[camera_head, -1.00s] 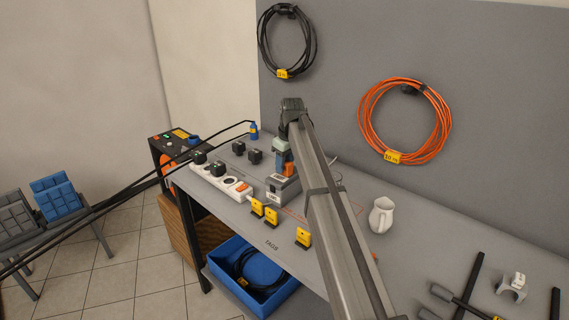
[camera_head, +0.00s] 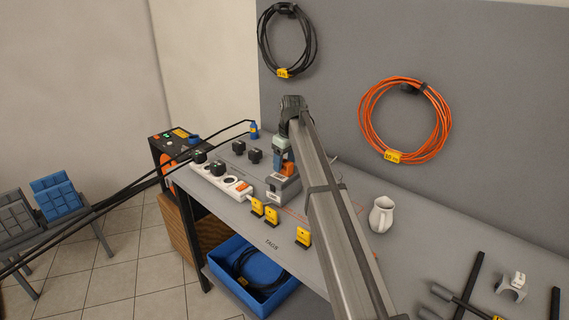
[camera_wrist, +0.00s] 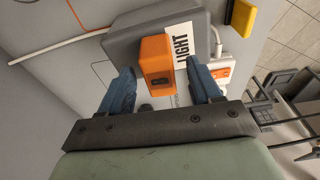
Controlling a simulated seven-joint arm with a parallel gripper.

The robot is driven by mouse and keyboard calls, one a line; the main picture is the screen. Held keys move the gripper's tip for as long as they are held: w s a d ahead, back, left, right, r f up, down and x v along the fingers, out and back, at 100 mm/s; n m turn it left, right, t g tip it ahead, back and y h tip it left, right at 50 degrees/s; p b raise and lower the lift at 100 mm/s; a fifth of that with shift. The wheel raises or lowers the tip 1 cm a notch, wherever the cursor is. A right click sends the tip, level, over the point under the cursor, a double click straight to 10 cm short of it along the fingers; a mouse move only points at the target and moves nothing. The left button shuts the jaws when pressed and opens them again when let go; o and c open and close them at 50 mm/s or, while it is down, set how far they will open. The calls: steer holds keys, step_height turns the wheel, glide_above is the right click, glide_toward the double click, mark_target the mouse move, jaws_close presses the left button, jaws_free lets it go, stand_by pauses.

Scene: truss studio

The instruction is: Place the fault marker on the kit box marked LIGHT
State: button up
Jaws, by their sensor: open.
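The fault marker, seen as an orange block (camera_wrist: 157,64), rests on the grey kit box (camera_wrist: 122,45) beside its white LIGHT label (camera_wrist: 182,50). My gripper (camera_wrist: 161,80) is open, with one blue finger on each side of the block and a visible gap on both sides. In the head view my gripper (camera_head: 282,157) is at the block, just above the box. Whether the fingertips reach below the block's top I cannot tell.
A white power strip (camera_head: 221,179) with black plugs lies left of the box. Yellow tags (camera_head: 271,214) stand along the front edge near the TAGS print. A blue bin (camera_head: 254,282) is below the bench.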

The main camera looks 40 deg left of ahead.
mark_target(289, 163)
step_height(289, 163, up, 11)
steer(key=d, duration=0.1)
steer(key=shift+d, duration=0.4)
